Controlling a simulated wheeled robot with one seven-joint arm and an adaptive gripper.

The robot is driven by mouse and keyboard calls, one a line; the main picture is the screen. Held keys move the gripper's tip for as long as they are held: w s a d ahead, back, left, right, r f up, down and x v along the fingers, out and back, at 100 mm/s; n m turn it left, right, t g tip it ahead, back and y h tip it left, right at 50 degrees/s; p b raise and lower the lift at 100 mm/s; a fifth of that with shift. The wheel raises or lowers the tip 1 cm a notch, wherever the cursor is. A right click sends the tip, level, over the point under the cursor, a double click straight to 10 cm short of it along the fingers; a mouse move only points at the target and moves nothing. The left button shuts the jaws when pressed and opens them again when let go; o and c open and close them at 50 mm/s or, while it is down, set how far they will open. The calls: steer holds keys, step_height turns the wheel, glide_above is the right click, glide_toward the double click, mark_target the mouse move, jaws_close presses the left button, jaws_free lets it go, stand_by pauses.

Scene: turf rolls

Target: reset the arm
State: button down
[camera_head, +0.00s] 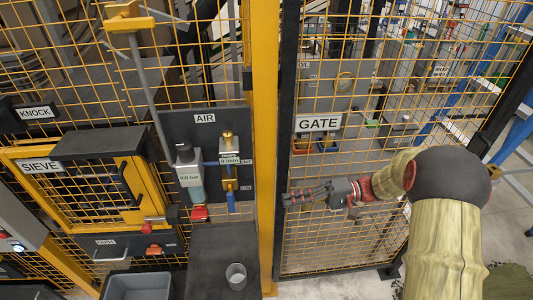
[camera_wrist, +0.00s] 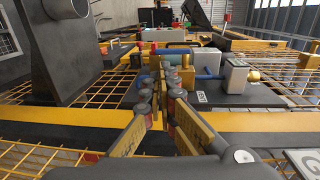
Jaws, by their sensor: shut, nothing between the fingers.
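My gripper (camera_head: 312,194) is in front of the mesh gate, just right of the yellow post, pointing left toward the AIR panel (camera_head: 204,140). My arm comes in from the right side of the head view. In the wrist view my gripper (camera_wrist: 168,68) has its fingers together with nothing between them. The AIR panel's blue and red fittings lie beyond the fingertips there. I cannot tell the exact gap between the fingers and the panel.
The GATE sign (camera_head: 318,123) hangs on the yellow mesh. The SIEVE door (camera_head: 85,190) is at the left. A dark ledge (camera_head: 215,265) carries a clear cup (camera_head: 236,276); a grey bin (camera_head: 138,287) stands beside it. A yellow post (camera_head: 265,150) separates the panel and gate.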

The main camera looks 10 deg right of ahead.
steer(key=s+f+m+g+h, duration=0.1)
steer(key=s+f+m+h, duration=0.25)
steer(key=f, duration=0.35)
steer(key=s+d+m+g+h, duration=0.1)
steer(key=s+d+h, duration=0.1)
steer(key=s+h, duration=0.15)
steer(key=s+d+g+h, duration=0.1)
steer(key=s+d+h, duration=0.1)
steer(key=s, duration=0.3)
steer(key=s+r+n+t+h, duration=0.2)
steer(key=s+r+t+h, duration=0.2)
steer(key=r, duration=0.5)
steer(key=s+r+n+t+h, duration=0.3)
steer(key=s+r+t+h, duration=0.1)
steer(key=r, duration=0.4)
steer(key=shift+s+d+r, duration=0.2)
steer(key=shift+s+r, duration=0.15)
steer(key=shift+r, duration=0.05)
